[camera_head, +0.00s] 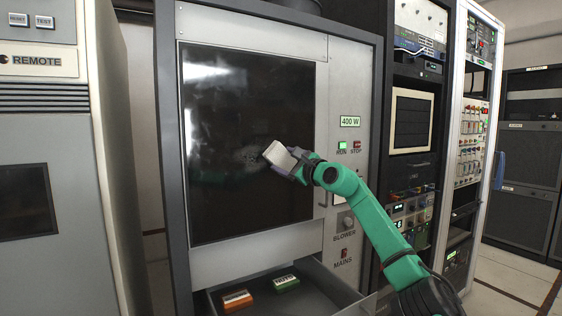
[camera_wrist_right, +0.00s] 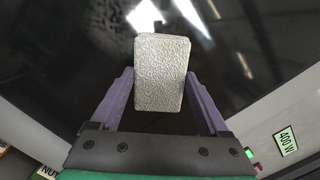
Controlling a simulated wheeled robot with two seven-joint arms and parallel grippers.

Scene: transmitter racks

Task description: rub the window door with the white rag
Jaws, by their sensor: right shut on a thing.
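The window door (camera_head: 225,110) is a large dark glass panel in a grey cabinet, with a pale smudge (camera_head: 247,156) near its middle. My right gripper (camera_head: 294,168) is in front of the lower right of the glass, shut on the white rag (camera_head: 279,155). In the right wrist view the rag (camera_wrist_right: 160,75) is a thick, rough-textured block between the two purple fingers of the gripper (camera_wrist_right: 160,105). The dark glass (camera_wrist_right: 75,70) fills the view behind it. I cannot tell whether the rag touches the glass. My left gripper is not in view.
An open drawer (camera_head: 345,296) juts out below the window, holding an orange box (camera_head: 237,300) and a green box (camera_head: 286,283). Right of the glass is a panel with a 400 W label (camera_head: 350,121) and RUN and STOP buttons. A grey cabinet (camera_head: 50,200) stands at left, racks at right.

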